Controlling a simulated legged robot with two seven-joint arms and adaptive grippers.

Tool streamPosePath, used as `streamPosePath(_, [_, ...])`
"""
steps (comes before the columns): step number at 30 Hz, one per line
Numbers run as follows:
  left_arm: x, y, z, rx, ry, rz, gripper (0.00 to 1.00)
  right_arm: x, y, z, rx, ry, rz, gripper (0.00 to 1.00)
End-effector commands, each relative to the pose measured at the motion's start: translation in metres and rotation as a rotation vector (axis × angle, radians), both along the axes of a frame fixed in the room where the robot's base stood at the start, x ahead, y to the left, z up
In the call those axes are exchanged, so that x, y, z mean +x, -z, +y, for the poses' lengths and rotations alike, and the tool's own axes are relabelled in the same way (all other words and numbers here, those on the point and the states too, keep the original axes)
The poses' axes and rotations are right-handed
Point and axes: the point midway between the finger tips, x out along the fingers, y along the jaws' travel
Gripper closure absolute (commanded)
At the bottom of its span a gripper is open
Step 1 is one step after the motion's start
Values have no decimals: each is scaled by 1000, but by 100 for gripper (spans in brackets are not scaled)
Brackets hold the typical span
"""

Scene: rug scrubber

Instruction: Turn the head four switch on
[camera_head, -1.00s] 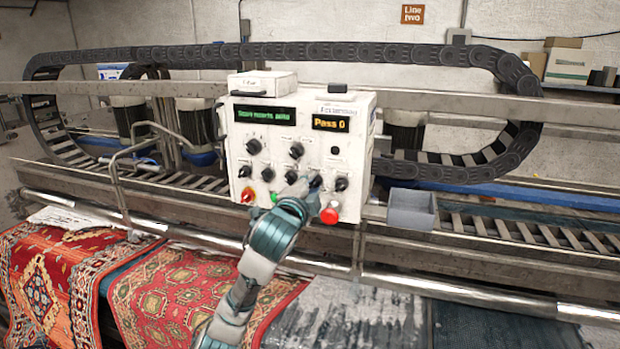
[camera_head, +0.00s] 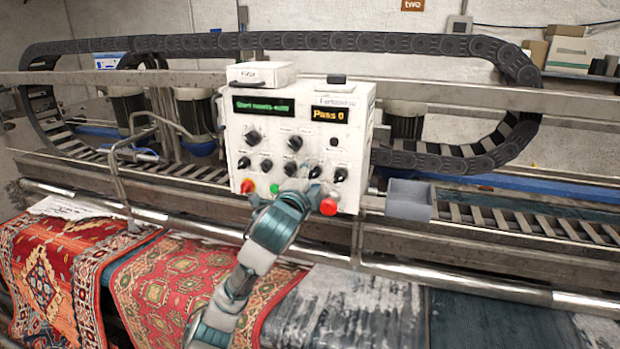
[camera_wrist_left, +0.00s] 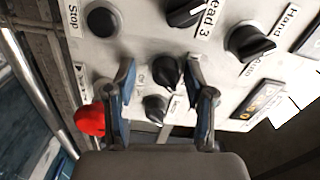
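The white control box (camera_head: 297,125) carries several black knobs. In the head view its small labels are too blurred to tell which knob is head four. My left gripper (camera_head: 302,187) is in front of the lower middle of the box, just below a black knob (camera_head: 314,173). In the left wrist view the gripper (camera_wrist_left: 165,98) is open. Two black knobs, one (camera_wrist_left: 167,72) and another (camera_wrist_left: 155,107), show between its fingers, with no clear grip on either. A knob by a label ending "ead 3" (camera_wrist_left: 184,12) is beyond the fingers. My right gripper is not in view.
A red button (camera_head: 329,206) sits right of my left gripper; it also shows beside a finger in the left wrist view (camera_wrist_left: 90,120). A metal rail (camera_head: 400,271) and rugs (camera_head: 185,285) lie below.

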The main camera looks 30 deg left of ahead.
Motion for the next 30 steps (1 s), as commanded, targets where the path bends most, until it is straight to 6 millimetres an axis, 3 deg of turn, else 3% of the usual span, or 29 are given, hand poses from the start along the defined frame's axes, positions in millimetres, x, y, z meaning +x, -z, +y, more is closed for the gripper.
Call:
streamPosePath(8, [-7,-3,0,0,-1,-7,46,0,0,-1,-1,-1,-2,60])
streamPosePath(21, [-91,-1,-20,1,0,-5,46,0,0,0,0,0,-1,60])
streamPosePath(30, [-115,1,-26,-2,0,-1,46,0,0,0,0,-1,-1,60])
